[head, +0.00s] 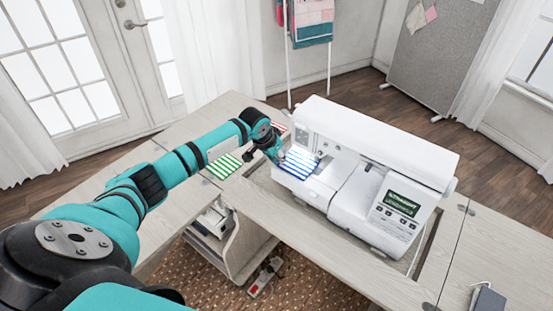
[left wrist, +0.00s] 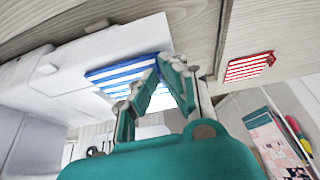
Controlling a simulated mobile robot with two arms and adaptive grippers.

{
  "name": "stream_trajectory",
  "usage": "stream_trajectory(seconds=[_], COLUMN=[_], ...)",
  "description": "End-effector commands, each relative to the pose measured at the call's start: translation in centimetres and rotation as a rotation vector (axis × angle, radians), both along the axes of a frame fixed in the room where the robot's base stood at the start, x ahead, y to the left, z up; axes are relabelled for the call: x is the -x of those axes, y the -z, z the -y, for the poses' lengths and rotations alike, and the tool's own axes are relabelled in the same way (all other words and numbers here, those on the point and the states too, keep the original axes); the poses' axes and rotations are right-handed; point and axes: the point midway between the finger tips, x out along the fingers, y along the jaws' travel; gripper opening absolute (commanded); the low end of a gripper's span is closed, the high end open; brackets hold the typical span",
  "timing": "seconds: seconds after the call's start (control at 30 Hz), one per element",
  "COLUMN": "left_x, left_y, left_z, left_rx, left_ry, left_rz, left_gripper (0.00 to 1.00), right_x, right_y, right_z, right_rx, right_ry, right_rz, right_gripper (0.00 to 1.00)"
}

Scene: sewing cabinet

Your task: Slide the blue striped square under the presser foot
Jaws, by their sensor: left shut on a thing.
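The blue striped square (head: 299,162) lies on the white bed of the sewing machine (head: 375,150), at its left end near the head. My left gripper (head: 279,157) is at the square's left edge, low over the bed. In the left wrist view the gripper's fingertips (left wrist: 158,68) close together on the edge of the blue striped square (left wrist: 118,74), which looks flat. The presser foot is too small to make out clearly under the machine's head. My right gripper is not in view.
A green striped square (head: 223,166) and a red striped square (head: 279,127) lie on the wooden cabinet top (head: 165,185) to the left of and behind the machine. A foot pedal (head: 264,279) is on the rug below. A grey box (head: 488,299) sits at the lower right.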

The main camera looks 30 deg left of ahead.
Motion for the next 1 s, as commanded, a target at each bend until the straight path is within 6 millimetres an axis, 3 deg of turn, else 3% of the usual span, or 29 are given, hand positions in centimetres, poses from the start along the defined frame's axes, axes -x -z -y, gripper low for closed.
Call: stream_trajectory(seconds=[1.0], left_x=[-1.6], left_y=[-0.1], left_z=[0.1], left_rx=[0.0], left_ry=[0.0], left_rz=[0.001], left_gripper=[0.0], right_x=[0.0], right_y=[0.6], right_z=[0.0], right_rx=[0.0], right_ry=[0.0], right_rz=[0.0], right_gripper=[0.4])
